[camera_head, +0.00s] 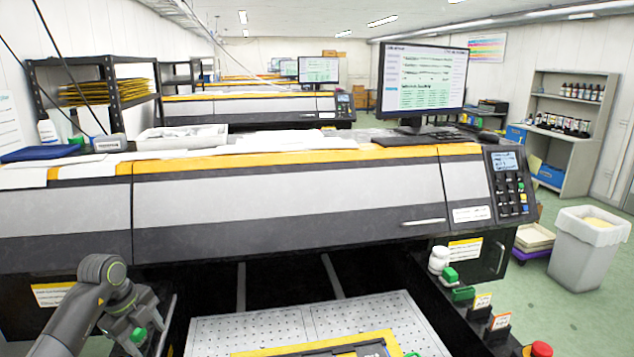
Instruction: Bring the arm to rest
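My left arm comes in at the lower left, and its gripper (140,325) hangs low in front of the printer (300,205). A small green piece (138,335) shows at its fingertips. I cannot tell whether the gripper holds it or is only in front of it, and the fingers' opening is not clear. My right arm and gripper are not in view. White bottles (438,260) stand at the right under the printer's front, beside a green cap (450,275).
A perforated metal bed (250,332) with a yellow-edged frame (320,346) lies below the printer. A red button (541,349) is at the lower right. A grey bin (582,265) stands on the green floor at right. A monitor (425,80) sits on top of the printer.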

